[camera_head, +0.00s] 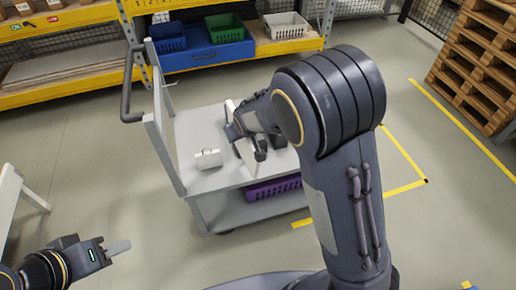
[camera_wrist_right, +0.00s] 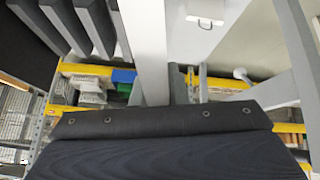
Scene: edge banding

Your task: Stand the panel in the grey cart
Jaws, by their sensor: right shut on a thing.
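The grey cart (camera_head: 193,128) stands in the middle of the head view, with a flat deck and a tall upright frame on its left side. My right arm reaches over the deck and hides part of it. My right gripper (camera_head: 248,142) is shut on a pale panel (camera_head: 244,154), seen nearly edge-on over the deck. I cannot tell whether the panel's lower edge touches the deck. In the right wrist view a pale upright strip (camera_wrist_right: 147,50) runs down the middle, perhaps the panel's edge.
A small white block (camera_head: 208,158) lies on the deck, left of the panel. A purple crate (camera_head: 272,189) is on the lower shelf. Behind stands a yellow rack with blue, green (camera_head: 225,28) and white bins. Wooden pallets (camera_head: 480,60) are stacked at right.

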